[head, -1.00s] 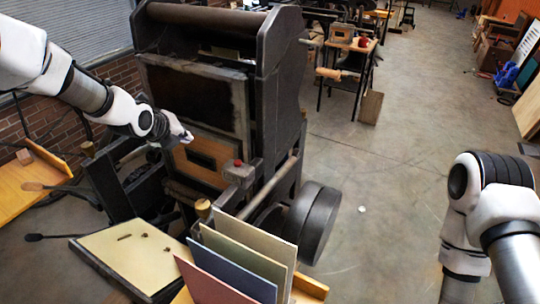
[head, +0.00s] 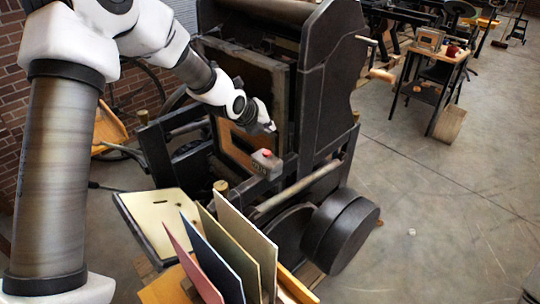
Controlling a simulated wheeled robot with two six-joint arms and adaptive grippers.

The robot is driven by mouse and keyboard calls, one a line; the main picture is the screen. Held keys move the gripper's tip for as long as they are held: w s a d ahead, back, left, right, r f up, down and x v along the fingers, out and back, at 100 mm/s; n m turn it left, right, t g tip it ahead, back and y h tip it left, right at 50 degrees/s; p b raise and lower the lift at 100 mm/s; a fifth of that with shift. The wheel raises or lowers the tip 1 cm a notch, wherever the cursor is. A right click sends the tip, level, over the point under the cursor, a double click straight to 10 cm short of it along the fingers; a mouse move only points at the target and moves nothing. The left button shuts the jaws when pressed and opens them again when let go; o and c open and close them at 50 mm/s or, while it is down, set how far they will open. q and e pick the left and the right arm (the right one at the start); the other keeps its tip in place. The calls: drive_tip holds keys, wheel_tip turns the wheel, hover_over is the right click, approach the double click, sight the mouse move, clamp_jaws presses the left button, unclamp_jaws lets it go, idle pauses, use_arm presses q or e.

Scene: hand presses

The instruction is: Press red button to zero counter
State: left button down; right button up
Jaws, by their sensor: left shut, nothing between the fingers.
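The red button (head: 267,153) sits on top of a small grey box (head: 266,164) on the near side of the black hand press (head: 325,85). My left gripper (head: 270,127) is shut and empty. It shows just above the button in the head view, with a visible gap, in front of the press's framed plate. How far it is from the button in depth I cannot tell. No counter digits are readable. My right gripper is out of view.
Upright coloured boards (head: 215,262) stand in a wooden rack in front of the press. A cream feed board (head: 160,215) lies left of them. A dark round wheel (head: 342,230) is at the press's lower right.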

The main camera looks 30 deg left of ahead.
sight(265, 153)
use_arm(q)
drive_tip(key=f, duration=0.1)
drive_tip(key=a+f+b, duration=0.1)
drive_tip(key=f, duration=0.1)
drive_tip(key=f+b, duration=0.1)
drive_tip(key=f, duration=0.1)
drive_tip(key=shift+a+f, duration=0.15)
drive_tip(key=shift+a, duration=0.2)
drive_tip(key=shift+f+b, duration=0.3)
drive_tip(key=shift+b, duration=0.2)
drive_tip(key=shift+d+f, duration=0.15)
drive_tip(key=shift+d, duration=0.1)
drive_tip(key=shift+w+d, duration=0.1)
drive_tip(key=shift+d, duration=0.15)
drive_tip(key=shift+a, duration=0.3)
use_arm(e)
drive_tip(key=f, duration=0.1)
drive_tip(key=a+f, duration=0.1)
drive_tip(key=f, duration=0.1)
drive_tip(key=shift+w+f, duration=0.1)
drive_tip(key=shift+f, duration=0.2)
use_arm(q)
drive_tip(key=shift+d, duration=0.2)
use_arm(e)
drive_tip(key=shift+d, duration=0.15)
use_arm(q)
drive_tip(key=shift+a, duration=0.1)
drive_tip(key=shift+f, duration=0.1)
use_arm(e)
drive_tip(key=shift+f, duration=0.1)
